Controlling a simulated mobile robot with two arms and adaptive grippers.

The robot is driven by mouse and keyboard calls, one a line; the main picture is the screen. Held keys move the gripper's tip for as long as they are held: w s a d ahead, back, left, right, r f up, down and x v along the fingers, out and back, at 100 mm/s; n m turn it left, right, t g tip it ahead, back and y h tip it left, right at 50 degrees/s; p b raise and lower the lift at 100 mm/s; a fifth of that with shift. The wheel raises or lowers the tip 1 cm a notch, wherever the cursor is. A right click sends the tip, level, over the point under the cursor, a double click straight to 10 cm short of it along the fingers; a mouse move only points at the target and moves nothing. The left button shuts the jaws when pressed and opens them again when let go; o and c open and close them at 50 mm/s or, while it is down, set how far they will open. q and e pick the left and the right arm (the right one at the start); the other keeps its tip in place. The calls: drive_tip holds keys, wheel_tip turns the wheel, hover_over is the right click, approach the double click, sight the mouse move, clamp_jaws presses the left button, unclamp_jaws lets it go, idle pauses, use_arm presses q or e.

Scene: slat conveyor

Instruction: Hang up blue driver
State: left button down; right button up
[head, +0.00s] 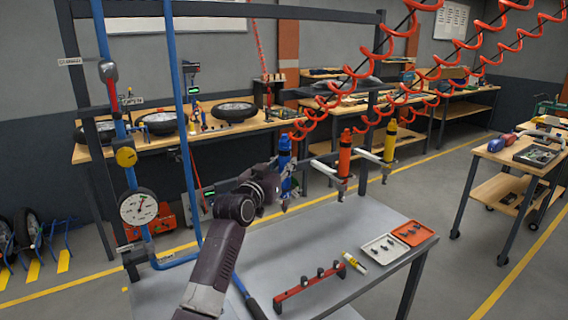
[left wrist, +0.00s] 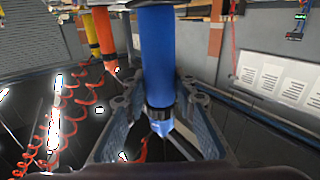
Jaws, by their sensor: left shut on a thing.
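The blue driver (head: 285,151) is upright above the grey workbench, and my left gripper (head: 278,184) is shut on its body. In the left wrist view, the blue driver (left wrist: 157,50) stands between the two fingers of my left gripper (left wrist: 158,100). The orange driver (head: 344,155) and the yellow driver (head: 390,141) hang upright to its right, by white holder arms (head: 326,172). I cannot tell whether the blue driver rests on a holder; its top is cut off in the left wrist view. My right gripper is not in view.
Red coiled hoses (head: 400,92) hang above the drivers. The grey workbench (head: 270,250) carries a red rack (head: 309,287), a yellow-white tube (head: 354,263), a white tray (head: 384,249) and an orange tray (head: 414,233). A blue pipe with a gauge (head: 138,207) stands at left.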

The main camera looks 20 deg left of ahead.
use_arm(q)
drive_tip(key=shift+a+f+b, duration=0.1)
drive_tip(key=shift+f+b, duration=0.3)
drive_tip(key=shift+f, duration=0.2)
idle(0.9)
drive_tip(key=shift+f, duration=0.3)
idle(0.7)
drive_tip(key=c, duration=1.5)
unclamp_jaws()
drive_tip(key=shift+s, duration=0.1)
drive_tip(key=shift+f, duration=0.25)
drive_tip(key=s, duration=1.2)
drive_tip(key=shift+a+r, duration=0.1)
drive_tip(key=shift+a, duration=0.25)
